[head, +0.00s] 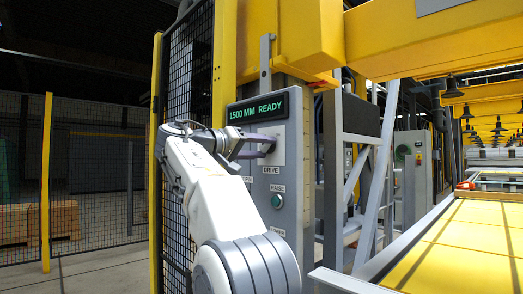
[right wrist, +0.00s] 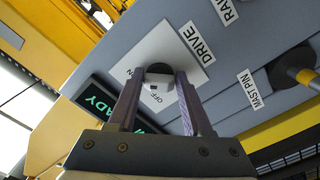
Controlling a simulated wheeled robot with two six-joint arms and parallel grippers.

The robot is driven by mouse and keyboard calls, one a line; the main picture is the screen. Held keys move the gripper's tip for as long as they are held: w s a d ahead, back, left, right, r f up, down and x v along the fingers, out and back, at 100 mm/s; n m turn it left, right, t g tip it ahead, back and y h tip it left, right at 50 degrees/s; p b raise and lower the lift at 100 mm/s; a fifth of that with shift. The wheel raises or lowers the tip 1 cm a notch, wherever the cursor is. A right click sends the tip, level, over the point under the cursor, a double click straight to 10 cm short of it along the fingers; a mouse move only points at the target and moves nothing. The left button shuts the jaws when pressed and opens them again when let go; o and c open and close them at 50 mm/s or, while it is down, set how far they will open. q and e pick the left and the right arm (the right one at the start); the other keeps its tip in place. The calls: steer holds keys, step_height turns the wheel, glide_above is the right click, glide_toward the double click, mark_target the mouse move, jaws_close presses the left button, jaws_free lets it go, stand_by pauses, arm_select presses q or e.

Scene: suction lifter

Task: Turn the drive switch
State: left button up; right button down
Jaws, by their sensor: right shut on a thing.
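The drive switch is a dark round knob (right wrist: 158,72) on a white square plate (right wrist: 186,52) with OFF and partly hidden ON lettering, beside a DRIVE label (right wrist: 196,42). In the head view the plate sits on the grey control panel (head: 292,125), above the DRIVE label (head: 272,170). My right gripper (head: 268,146) reaches in from the left and is shut on the knob, with one finger on each side. The fingers hide part of the knob, and I cannot tell which way it points. My left gripper is not in view.
The panel display (head: 258,109) reads 1500 MM READY. A green RAISE button (head: 277,200) sits below. A yellow post and mesh fence (head: 188,70) stand close left, and a yellow-topped table (head: 470,240) lies right.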

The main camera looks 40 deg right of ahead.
steer(key=shift+f, duration=0.1)
stand_by(0.3)
steer(key=shift+c, duration=1.8)
jaws_free()
steer(key=shift+a, duration=0.1)
steer(key=a, duration=1)
steer(key=shift+s+a, duration=0.15)
steer(key=shift+s, duration=0.25)
